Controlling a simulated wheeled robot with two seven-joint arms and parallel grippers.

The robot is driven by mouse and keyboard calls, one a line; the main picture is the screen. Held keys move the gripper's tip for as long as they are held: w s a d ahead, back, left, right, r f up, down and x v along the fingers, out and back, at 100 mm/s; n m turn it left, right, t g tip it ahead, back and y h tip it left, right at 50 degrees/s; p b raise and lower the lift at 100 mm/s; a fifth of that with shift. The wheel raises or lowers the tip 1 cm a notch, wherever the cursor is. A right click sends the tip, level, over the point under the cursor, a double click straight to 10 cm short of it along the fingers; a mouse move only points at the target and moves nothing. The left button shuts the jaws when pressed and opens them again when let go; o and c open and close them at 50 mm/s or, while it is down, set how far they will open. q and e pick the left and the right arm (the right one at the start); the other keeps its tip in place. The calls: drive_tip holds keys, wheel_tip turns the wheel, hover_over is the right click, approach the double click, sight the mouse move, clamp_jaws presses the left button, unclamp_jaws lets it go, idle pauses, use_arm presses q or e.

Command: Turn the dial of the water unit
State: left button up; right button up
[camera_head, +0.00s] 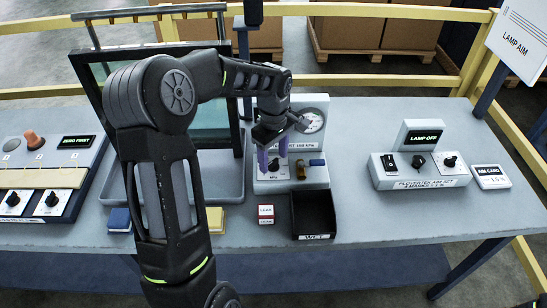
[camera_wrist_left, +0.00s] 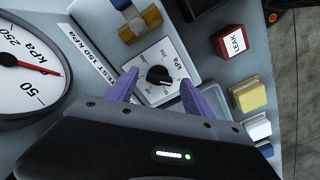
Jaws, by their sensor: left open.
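The water unit (camera_head: 262,186) is a pale grey box at mid-table with a round kPa gauge (camera_head: 313,121), also large in the left wrist view (camera_wrist_left: 28,72). Its black dial (camera_wrist_left: 158,76) sits on a white square plate with a kPa scale. In the head view the dial (camera_head: 274,165) shows between the purple fingers. My left gripper (camera_head: 273,152) is open, its fingers on either side of the dial; I cannot tell if they touch it. The label reads TEST 150 kPa. My right gripper is not in view.
A brass valve with a blue handle (camera_head: 317,162) sits right of the dial. A lamp unit (camera_head: 420,170) is at right. A framed glass pane (camera_head: 207,115) stands behind my left arm.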

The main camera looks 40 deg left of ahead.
use_arm(q)
drive_tip(key=shift+f, duration=0.6)
clamp_jaws()
